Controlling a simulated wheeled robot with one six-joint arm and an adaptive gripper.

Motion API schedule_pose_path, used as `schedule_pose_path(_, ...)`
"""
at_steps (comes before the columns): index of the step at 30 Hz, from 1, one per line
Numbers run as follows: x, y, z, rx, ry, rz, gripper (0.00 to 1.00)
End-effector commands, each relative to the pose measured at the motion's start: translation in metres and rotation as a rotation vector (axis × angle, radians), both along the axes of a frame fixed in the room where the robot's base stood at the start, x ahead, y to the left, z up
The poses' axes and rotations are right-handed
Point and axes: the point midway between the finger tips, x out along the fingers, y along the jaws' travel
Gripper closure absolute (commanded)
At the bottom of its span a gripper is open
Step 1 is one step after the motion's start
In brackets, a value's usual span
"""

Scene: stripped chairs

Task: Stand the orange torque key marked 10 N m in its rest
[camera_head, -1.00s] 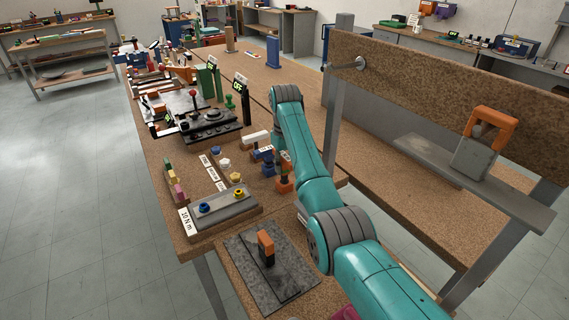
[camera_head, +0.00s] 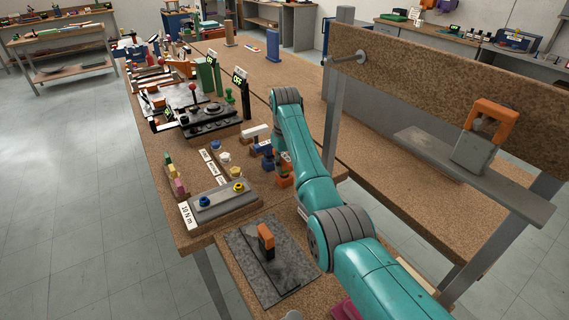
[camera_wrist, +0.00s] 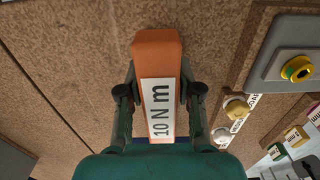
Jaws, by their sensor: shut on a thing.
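The orange torque key (camera_wrist: 157,50) has a white label reading 10 N m. In the wrist view my gripper (camera_wrist: 159,93) is shut on it, one finger on each side. In the head view the key (camera_head: 285,181) shows small and orange below my gripper (camera_head: 284,162), over the bench and right of the coloured knobs. Whether its lower end touches the bench cannot be told. A white 10 N m label (camera_head: 187,215) lies at the left end of a grey block (camera_head: 221,205) with a blue and a yellow knob. I cannot tell which thing is the rest.
A dark slab (camera_head: 246,262) with an orange-and-black handle (camera_head: 266,240) lies on the near bench. A blue-and-white piece (camera_head: 257,133) stands close behind my gripper. A raised brown board (camera_head: 440,70) and a grey shelf (camera_head: 470,180) stand at right.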

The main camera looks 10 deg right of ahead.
Motion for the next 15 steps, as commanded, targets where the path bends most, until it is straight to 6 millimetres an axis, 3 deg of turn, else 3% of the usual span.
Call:
schedule_pose_path(5,-0.0001,0.0000,-0.0044,0.000,0.000,0.000,1.00)
schedule_pose_path(6,0.0000,-0.0001,-0.0043,0.000,0.000,0.000,0.60)
schedule_pose_path(9,0.0000,0.0000,-0.0042,0.000,0.000,0.000,0.36)
schedule_pose_path(15,-0.0001,0.0000,-0.0045,0.000,0.000,0.000,0.36)
